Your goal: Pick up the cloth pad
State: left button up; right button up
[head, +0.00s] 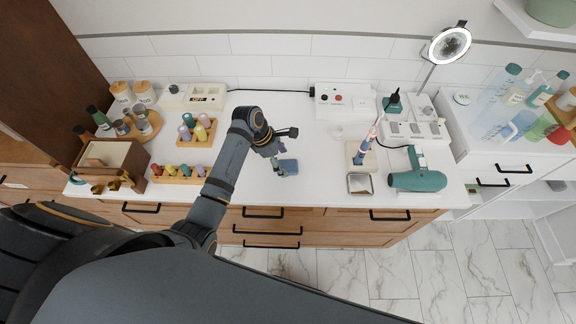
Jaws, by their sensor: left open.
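The cloth pad (289,166) looks like a small blue block lying on the white counter near the middle of the head view. My left gripper (279,167) is over the counter at the left side of the pad, with its fingers pointing down toward the front. It is open, and nothing shows held in it. The gripper hides part of the pad's left side, and I cannot tell whether a finger touches it. My right gripper is not in view.
Wooden racks of coloured bottles (197,131) and rollers (178,173) stand left of my arm. A teal hair dryer (418,178), a small square tray (360,184) and a toothbrush stand (361,155) are to the right. Bare counter (315,178) surrounds the pad's right side.

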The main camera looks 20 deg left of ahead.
aim_at(286, 165)
pick_arm(q)
jog(key=shift+x, duration=1.6)
jog(key=c, duration=1)
jog(key=shift+c, duration=0.2)
jog(key=shift+r, duration=0.15)
